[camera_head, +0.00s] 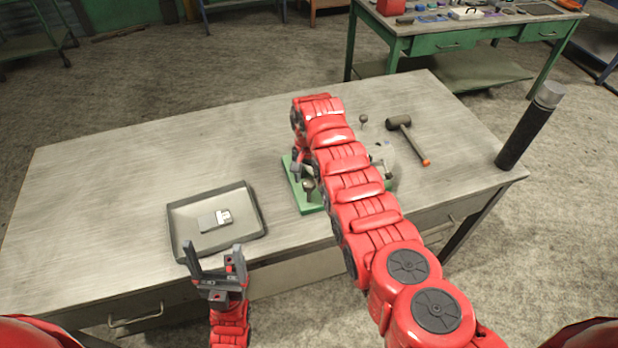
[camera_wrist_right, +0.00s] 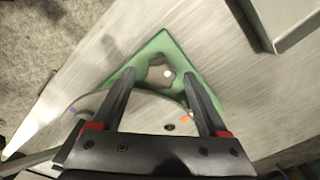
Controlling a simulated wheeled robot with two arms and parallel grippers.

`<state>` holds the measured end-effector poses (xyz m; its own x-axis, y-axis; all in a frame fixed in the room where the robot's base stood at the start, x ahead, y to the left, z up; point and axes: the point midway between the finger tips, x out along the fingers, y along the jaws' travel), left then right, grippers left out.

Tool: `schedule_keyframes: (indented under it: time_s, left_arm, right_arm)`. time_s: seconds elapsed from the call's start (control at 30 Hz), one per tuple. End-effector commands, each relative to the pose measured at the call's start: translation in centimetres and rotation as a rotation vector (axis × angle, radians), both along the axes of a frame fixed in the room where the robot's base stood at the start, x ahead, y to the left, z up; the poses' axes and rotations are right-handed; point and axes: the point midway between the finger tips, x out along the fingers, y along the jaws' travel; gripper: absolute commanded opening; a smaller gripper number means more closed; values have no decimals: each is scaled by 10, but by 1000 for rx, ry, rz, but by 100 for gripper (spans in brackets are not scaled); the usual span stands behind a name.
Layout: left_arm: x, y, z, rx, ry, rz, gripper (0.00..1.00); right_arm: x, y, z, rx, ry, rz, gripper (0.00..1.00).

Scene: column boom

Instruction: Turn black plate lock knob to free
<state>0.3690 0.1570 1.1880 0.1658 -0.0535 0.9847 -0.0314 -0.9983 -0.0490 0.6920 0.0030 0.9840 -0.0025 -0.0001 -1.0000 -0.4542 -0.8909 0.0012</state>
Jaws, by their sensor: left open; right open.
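A green base (camera_head: 292,188) stands on the table, partly hidden behind my right arm. In the right wrist view the green base (camera_wrist_right: 178,47) carries a dark lobed knob (camera_wrist_right: 153,79) with a pale centre spot. Below it is a grey round plate (camera_wrist_right: 140,108) with purple and orange marks. I cannot tell how the knob is set. My right gripper (camera_wrist_right: 158,75) is open, its fingertips to either side of the knob in the picture; contact is not clear. In the head view it is mostly hidden by its arm. My left gripper (camera_head: 214,250) is open and empty at the table's front edge.
A grey tray (camera_head: 254,193) holding a small metal piece (camera_head: 214,220) lies left of the base. A mallet (camera_head: 407,135) lies behind to the right. A dark cylinder (camera_head: 524,135) stands at the right corner. The table's back left is clear.

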Motion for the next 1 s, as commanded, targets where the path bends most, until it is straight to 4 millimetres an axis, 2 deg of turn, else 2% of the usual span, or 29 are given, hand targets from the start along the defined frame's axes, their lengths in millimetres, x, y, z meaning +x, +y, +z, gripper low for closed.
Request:
schedule_keyframes:
  time_s: [0.4, 0.83, 1.0]
  left_arm:
    - [0, 0, 2, 0, 0, 0, 85]
    - [0, 0, 2, 0, 0, 0, 85]
    - [0, 0, 1, 0, 0, 0, 85]
  right_arm:
    - [0, 0, -6, 1, -3, 0, 77]
    - [0, 0, -6, 0, -1, 0, 0]
    - [0, 0, -6, 1, -2, 4, 0]
